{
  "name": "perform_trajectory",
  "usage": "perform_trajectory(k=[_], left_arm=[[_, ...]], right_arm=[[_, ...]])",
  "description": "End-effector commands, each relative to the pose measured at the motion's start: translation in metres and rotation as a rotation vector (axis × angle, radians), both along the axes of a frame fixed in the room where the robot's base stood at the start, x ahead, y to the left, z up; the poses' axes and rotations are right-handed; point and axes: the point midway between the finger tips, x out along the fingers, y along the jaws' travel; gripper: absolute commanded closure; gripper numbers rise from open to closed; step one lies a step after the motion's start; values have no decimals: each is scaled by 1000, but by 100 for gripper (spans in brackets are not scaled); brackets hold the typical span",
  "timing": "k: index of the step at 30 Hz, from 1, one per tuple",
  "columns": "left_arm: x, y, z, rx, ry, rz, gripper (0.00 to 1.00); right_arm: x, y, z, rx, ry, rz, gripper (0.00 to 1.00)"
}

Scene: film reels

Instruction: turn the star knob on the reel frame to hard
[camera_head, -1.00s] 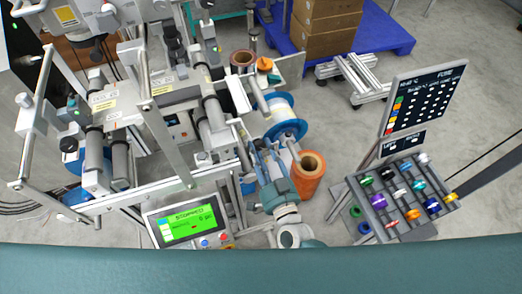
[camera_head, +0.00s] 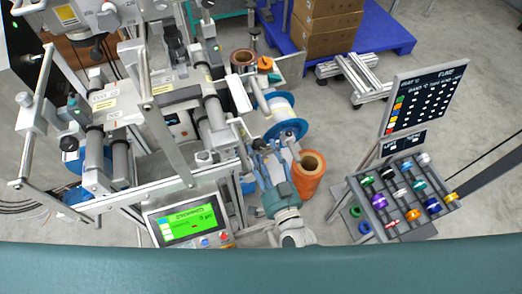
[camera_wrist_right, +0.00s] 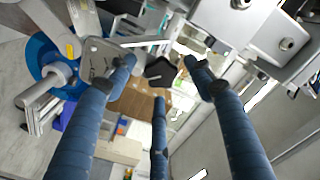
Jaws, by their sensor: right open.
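The reel frame (camera_head: 205,112) is a large grey metal machine filling the left and middle of the head view. A blue-flanged reel with white film (camera_head: 283,120) sits on its right side, near my right gripper. My right gripper (camera_head: 263,152) is open and empty beside the frame, below that reel. Its three blue fingers also show spread in the right wrist view (camera_wrist_right: 158,76). A dark angular piece (camera_wrist_right: 160,71) shows beyond the fingertips; I cannot tell if it is the star knob. The knob's setting cannot be read. My left gripper is not in view.
An orange roll (camera_head: 309,172) stands close to the right of my right gripper. A green-lit control screen (camera_head: 189,225) is at lower left. A rack of coloured spools (camera_head: 405,197) and a dark chart board (camera_head: 425,98) stand right. Floor between is clear.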

Motion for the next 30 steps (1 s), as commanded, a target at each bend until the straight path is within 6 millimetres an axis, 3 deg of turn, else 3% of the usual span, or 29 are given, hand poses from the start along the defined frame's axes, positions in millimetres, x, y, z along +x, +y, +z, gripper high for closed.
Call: perform_trajectory(k=[9, 15, 21, 30], left_arm=[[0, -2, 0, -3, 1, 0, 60], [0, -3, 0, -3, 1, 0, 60], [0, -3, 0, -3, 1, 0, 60], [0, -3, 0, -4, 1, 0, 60]], right_arm=[[-65, -21, -1, -2, 6, 2, 47], [-94, -30, -1, -2, 5, 1, 47], [-104, -33, 0, 0, 3, 1, 47], [-103, -33, 0, -6, -1, 1, 47]])
